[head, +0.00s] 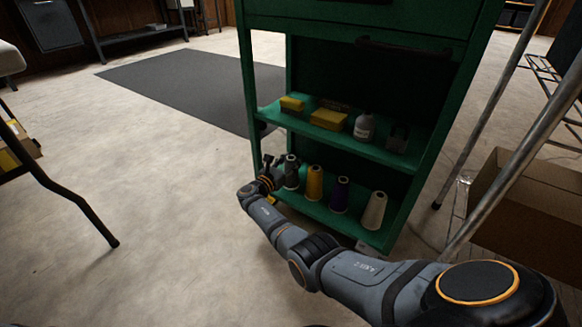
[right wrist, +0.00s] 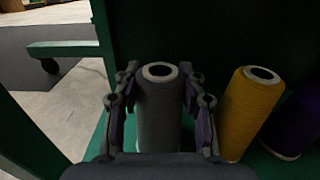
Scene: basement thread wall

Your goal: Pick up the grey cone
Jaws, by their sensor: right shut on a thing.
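The grey cone (head: 291,172) stands upright on the lower shelf of the green cart, at the left end of a row of thread cones. My right gripper (head: 277,170) reaches it from the left side of the cart. In the right wrist view the grey cone (right wrist: 158,110) is between the two fingers of my right gripper (right wrist: 160,108), which is shut on it. My left gripper is not in view.
A yellow cone (head: 314,183), a purple cone (head: 339,194) and a cream cone (head: 373,210) stand to the right. The upper shelf (head: 375,151) holds yellow boxes and a bottle. Metal legs and a cardboard box (head: 533,211) are at the right.

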